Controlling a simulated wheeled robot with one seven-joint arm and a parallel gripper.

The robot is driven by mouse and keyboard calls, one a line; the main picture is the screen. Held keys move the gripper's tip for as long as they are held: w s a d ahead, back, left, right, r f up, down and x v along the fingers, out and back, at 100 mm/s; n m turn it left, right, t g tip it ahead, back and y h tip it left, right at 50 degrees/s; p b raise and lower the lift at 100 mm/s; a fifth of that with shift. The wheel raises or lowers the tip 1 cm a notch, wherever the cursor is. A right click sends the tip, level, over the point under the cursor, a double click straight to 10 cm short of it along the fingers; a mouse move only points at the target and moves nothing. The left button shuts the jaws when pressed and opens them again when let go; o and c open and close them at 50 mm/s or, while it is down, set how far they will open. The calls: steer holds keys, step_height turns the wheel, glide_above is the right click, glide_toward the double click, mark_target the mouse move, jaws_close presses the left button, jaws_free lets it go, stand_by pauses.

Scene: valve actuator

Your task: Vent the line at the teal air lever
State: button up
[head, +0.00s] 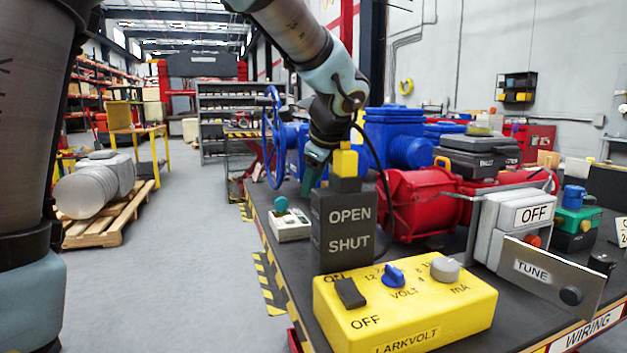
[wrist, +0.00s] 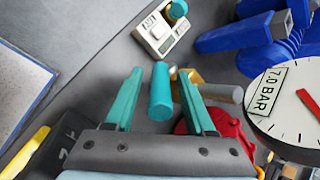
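The teal air lever (wrist: 161,92) shows in the wrist view as a short teal cylinder by a brass fitting (wrist: 186,75) with a grey pipe stub. My gripper (wrist: 160,73) has its two teal fingers apart, one on each side of the lever, with visible gaps to both. I cannot tell how deep the lever sits between them. A round white gauge (wrist: 290,105) marked 7.0 BAR is at right. In the head view my gripper (head: 315,165) points down behind the black OPEN/SHUT block (head: 345,228); the lever is hidden there.
A white box (head: 290,226) with a teal knob (head: 281,205) sits left of the block; it also shows in the wrist view (wrist: 158,35). A yellow LARKVOLT box (head: 405,310) is in front. Red (head: 410,200) and blue (head: 390,135) machine bodies crowd the bench right of my gripper.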

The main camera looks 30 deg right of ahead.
steer(key=v, duration=1.1)
steer(key=shift+w, duration=0.1)
steer(key=shift+c, duration=0.4)
